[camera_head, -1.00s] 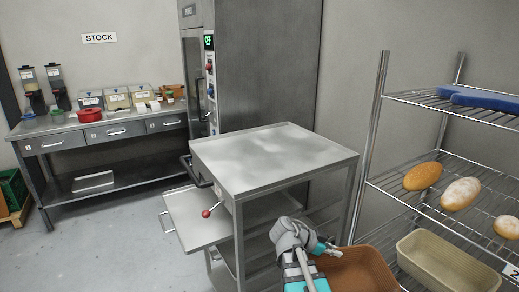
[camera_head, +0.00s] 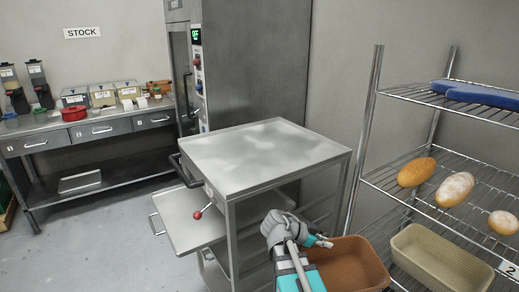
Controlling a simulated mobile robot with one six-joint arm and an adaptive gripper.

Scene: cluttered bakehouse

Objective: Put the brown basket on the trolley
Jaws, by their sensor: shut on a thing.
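The brown basket (camera_head: 352,270), an oblong open tub, is at the bottom of the head view, right of the trolley and in front of the wire rack. My gripper (camera_head: 324,242) is shut on the basket's near left rim. The basket is clear of the trolley top and looks lower than it. The bottom of the basket is cut off by the picture edge, so what is beneath it is hidden. The trolley (camera_head: 262,158) is a grey steel frame with a flat, bare top and lower shelves.
The wire rack (camera_head: 448,168) at the right holds several loaves, a blue item (camera_head: 480,95) and a beige basket (camera_head: 440,262). A lower tray (camera_head: 188,222) and red-knobbed lever (camera_head: 198,214) stick out on the trolley's left. A stock bench (camera_head: 95,130) stands at the back left.

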